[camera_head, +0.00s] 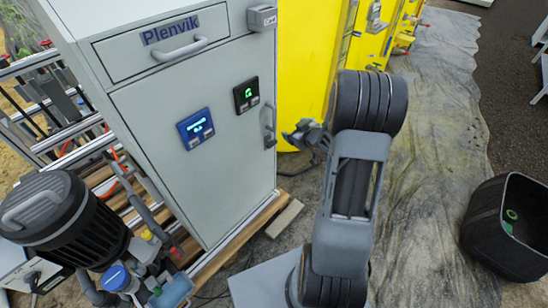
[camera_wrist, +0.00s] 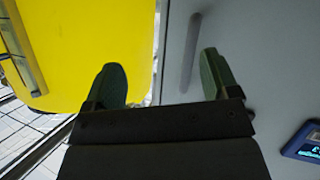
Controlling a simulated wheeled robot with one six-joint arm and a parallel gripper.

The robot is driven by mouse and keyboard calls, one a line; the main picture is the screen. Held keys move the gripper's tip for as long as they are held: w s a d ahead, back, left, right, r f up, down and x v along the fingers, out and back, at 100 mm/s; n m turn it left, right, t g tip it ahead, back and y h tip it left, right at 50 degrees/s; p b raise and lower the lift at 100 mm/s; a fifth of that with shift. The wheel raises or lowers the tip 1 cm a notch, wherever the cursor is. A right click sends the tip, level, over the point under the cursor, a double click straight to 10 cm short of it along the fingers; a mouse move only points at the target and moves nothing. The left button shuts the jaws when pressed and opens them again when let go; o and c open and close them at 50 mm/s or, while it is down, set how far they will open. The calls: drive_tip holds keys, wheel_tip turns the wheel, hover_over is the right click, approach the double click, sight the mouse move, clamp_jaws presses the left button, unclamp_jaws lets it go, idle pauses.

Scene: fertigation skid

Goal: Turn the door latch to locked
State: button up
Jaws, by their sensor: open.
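The door latch (camera_head: 269,126) is a grey handle near the right edge of the light grey cabinet door (camera_head: 150,130). It stands roughly upright in the head view. In the wrist view the latch (camera_wrist: 192,50) shows as a grey bar beyond the fingers, nearer the right one. My gripper (camera_head: 304,134) is just right of the latch in the head view. In the wrist view my gripper (camera_wrist: 160,82) is open, with two dark green fingertips apart and nothing held between them. I see no contact with the latch.
A blue display (camera_head: 196,128) and a black green-lit display (camera_head: 246,95) sit on the door. A drawer with a handle (camera_head: 180,49) is above. A black bin (camera_head: 508,228) is at right; the sheeted floor between is clear.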

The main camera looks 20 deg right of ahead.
sight(274, 144)
drive_tip(key=s+f+t+y+b, duration=0.35)
drive_tip(key=f+y+b, duration=0.2)
drive_tip(key=f, duration=0.75)
drive_tip(key=shift+n+g+y, duration=0.25)
drive_tip(key=shift+n+y, duration=0.1)
drive_tip(key=shift+n, duration=0.05)
drive_tip(key=b+x, duration=0.1)
drive_tip(key=x, duration=1.1)
drive_tip(key=shift+w+a+r, duration=0.1)
drive_tip(key=shift+w, duration=0.1)
drive_tip(key=shift+c, duration=0.4)
drive_tip(key=shift+b, duration=0.35)
drive_tip(key=c, duration=0.8)
